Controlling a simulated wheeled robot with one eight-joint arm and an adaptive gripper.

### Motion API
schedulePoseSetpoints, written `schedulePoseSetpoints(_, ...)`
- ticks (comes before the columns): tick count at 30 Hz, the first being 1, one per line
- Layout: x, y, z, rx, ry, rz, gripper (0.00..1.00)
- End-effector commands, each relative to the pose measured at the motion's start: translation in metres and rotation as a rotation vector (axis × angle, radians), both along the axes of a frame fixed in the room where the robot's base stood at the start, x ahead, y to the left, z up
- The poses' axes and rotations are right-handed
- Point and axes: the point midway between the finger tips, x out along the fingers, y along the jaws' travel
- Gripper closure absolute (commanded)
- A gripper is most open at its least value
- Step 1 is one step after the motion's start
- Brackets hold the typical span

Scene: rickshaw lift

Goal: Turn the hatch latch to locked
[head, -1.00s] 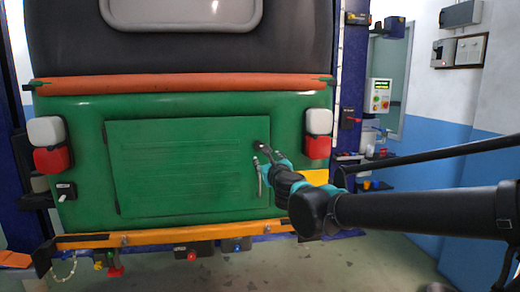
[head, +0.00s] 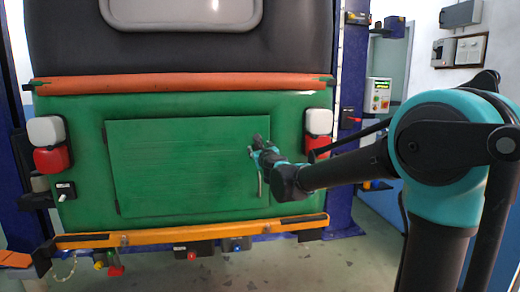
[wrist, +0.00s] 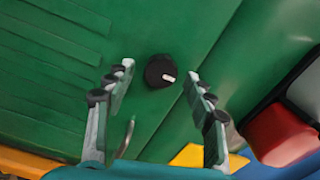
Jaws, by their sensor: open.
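The green hatch (head: 180,165) is a closed panel in the back of the rickshaw. The latch (wrist: 160,71) is a round black knob with a white pointer mark, near the hatch's edge in the wrist view. The mark points towards the right side of the knob in that view. My gripper (wrist: 158,78) is open, with one finger on either side of the knob in the picture; I see no contact, and the gap in depth is hard to tell. In the head view my gripper (head: 254,146) is at the hatch's right side and hides the knob.
A metal handle (wrist: 126,135) hangs on the hatch just below the knob, near the left finger. A red and white tail lamp (wrist: 283,132) is to the right. An orange bumper (head: 190,234) runs below the hatch.

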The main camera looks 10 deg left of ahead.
Motion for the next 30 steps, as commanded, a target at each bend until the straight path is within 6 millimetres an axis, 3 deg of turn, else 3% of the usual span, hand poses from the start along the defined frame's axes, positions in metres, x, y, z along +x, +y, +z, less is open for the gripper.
schedulePoseSetpoints(11,0.0051,0.0012,-0.0001,0.000,0.000,0.000,0.45)
schedulePoseSetpoints(23,0.0047,0.0012,-0.0001,0.000,0.000,0.000,0.94)
schedulePoseSetpoints(30,0.0047,0.0012,-0.0001,-0.015,-0.004,0.000,0.95)
